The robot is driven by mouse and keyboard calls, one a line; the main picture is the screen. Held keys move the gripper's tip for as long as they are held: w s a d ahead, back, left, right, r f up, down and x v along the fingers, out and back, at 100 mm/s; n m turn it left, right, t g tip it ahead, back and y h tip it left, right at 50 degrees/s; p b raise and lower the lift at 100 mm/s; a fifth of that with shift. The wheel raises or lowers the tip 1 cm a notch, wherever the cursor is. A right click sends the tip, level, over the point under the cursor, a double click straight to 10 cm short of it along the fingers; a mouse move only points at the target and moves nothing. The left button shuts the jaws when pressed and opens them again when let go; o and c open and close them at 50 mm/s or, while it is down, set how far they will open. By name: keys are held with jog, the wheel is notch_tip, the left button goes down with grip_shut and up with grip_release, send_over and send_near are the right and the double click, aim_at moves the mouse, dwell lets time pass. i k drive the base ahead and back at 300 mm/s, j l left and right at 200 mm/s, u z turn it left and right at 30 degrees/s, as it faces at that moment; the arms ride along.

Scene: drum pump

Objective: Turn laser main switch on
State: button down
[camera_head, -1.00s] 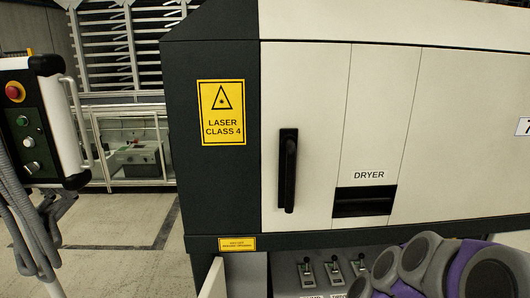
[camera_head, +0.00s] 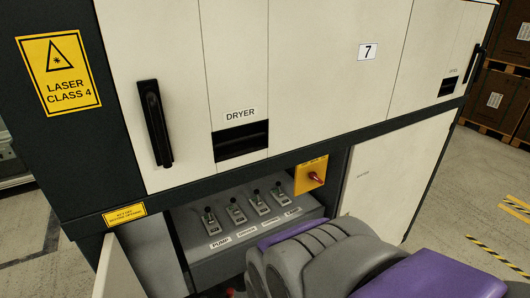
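A yellow plate with a red rotary switch (camera_head: 316,177) sits in the open lower compartment of the machine, at its right side. This looks like the main switch, but its label is too small to read. My purple and grey arm (camera_head: 330,255) fills the lower middle and right of the view, just below the compartment. My gripper cannot be made out; only arm links show clearly.
A row of several toggle switches (camera_head: 249,210), one labelled PUMP, stands left of the yellow plate. A black door handle (camera_head: 155,123) and a DRYER slot (camera_head: 240,140) are above. An open lower door (camera_head: 118,268) stands at left.

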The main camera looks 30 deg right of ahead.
aim_at(312, 176)
jog(key=l+z, duration=0.1)
jog(key=z, duration=0.95)
